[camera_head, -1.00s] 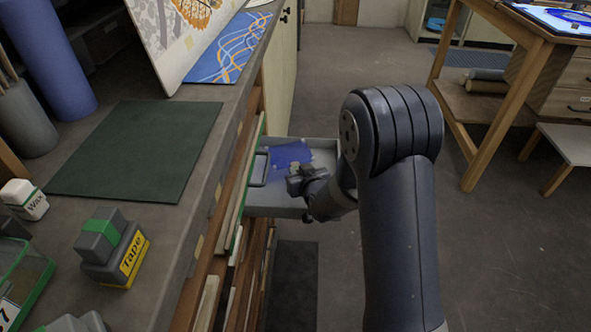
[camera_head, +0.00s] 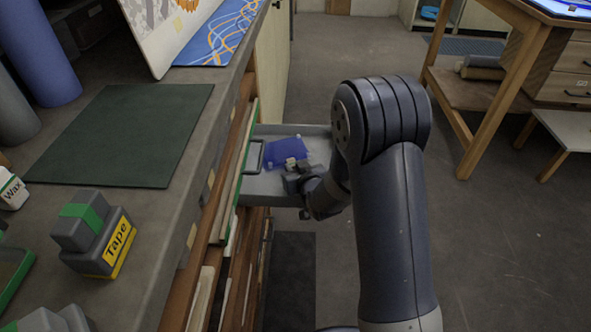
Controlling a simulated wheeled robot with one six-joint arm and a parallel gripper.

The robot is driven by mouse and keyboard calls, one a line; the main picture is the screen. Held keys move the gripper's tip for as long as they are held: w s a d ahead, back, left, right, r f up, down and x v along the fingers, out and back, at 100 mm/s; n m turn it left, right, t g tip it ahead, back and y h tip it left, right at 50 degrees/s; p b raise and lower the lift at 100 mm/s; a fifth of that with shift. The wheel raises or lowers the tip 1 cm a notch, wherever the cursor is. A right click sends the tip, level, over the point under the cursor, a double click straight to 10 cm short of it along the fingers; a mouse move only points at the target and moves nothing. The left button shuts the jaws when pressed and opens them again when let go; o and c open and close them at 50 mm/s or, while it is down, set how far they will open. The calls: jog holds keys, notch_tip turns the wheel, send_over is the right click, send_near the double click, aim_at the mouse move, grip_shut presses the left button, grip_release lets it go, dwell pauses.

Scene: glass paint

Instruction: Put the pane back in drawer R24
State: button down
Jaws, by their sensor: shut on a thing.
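The pane (camera_head: 283,152) is a small blue sheet, seen over the grey drawer tray (camera_head: 316,135). The tray is pulled out from the cabinet to the right of the worktop. My gripper (camera_head: 292,168) is shut on the near right edge of the pane and is over the tray. I cannot tell whether the pane touches the tray floor. My forearm hides the tray's right part. No R24 label can be read.
The worktop (camera_head: 150,221) on the left holds a dark green mat (camera_head: 125,135), a tape dispenser (camera_head: 97,236) and a blue roll (camera_head: 38,52). A wooden table (camera_head: 489,70) stands at the upper right. The floor between is clear.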

jog(key=shift+s+f, duration=0.2)
jog(key=shift+f, duration=0.35)
jog(key=c, duration=1.2)
grip_release()
jog(key=shift+s+f, duration=0.1)
jog(key=shift+f, duration=0.1)
jog(key=shift+r, duration=0.15)
jog(key=shift+r+p, duration=0.45)
jog(key=shift+p, duration=0.3)
jog(key=v, duration=0.8)
jog(key=r+p+v, duration=0.1)
jog(key=v, duration=0.2)
jog(key=shift+s+d+r, duration=0.1)
jog(key=shift+s+d, duration=0.05)
jog(key=shift+d, duration=0.1)
jog(key=x, duration=1.1)
jog(key=shift+a+f+b, duration=0.15)
jog(key=shift+f+b, duration=0.05)
jog(key=shift+b, duration=0.2)
jog(key=shift+w+a+f+b, duration=0.1)
jog(key=shift+w+f+b, duration=0.3)
